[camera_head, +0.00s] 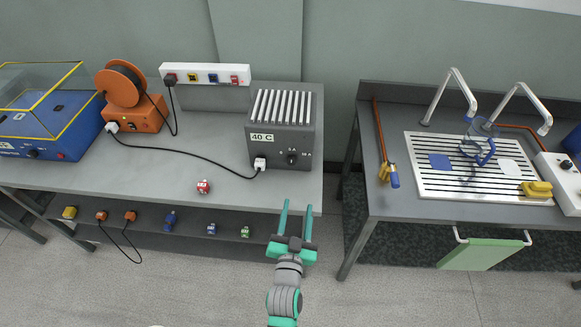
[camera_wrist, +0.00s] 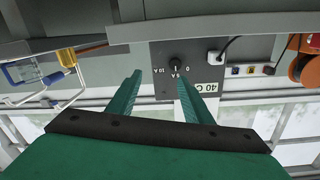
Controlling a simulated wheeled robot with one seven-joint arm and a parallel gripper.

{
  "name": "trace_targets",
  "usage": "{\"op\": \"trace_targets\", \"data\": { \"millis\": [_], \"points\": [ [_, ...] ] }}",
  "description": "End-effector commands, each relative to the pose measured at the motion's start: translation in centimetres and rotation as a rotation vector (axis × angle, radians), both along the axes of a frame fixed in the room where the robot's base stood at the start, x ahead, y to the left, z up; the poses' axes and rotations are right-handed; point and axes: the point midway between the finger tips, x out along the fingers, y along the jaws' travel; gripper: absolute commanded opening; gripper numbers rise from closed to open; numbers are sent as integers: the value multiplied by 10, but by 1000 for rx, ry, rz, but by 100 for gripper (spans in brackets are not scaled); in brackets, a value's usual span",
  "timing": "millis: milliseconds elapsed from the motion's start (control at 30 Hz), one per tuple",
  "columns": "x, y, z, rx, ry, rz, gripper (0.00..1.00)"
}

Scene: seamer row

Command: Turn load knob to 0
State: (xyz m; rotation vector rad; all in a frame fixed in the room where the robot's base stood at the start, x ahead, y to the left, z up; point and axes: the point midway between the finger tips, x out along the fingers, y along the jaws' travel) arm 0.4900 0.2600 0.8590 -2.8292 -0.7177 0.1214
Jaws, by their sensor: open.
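The load knob (camera_head: 292,158) is a small black knob on the front of a dark grey finned load box (camera_head: 262,136), at the right end of the left bench. The wrist view, upside down, shows the knob (camera_wrist: 176,63) with marks 0, 5 A and 10 A around it. I cannot tell which mark its pointer faces. My gripper (camera_head: 297,207) is open and empty, in front of the bench edge and apart from the knob. In the wrist view the knob appears between and beyond the teal fingers (camera_wrist: 159,78), nearer the right one.
A white plug (camera_head: 260,163) with a black cable sits left of the knob. A red connector (camera_head: 203,187) lies on the bench. An orange spool unit (camera_head: 146,113) and a power strip (camera_head: 205,75) stand further left. A gap separates the right-hand drainer bench (camera_head: 390,205).

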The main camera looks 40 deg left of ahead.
Motion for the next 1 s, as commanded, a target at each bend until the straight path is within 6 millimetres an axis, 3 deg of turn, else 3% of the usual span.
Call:
{"op": "trace_targets", "data": {
  "millis": [100, 200, 467, 1000],
  "points": [
    [13, 30, 13, 23, -9, 30, 46],
    [18, 44, 18, 33, -9, 43, 46],
    [33, 58, 21, 39, -10, 48, 46],
    [98, 102, 21, 37, -8, 53, 46]
  ]
}}
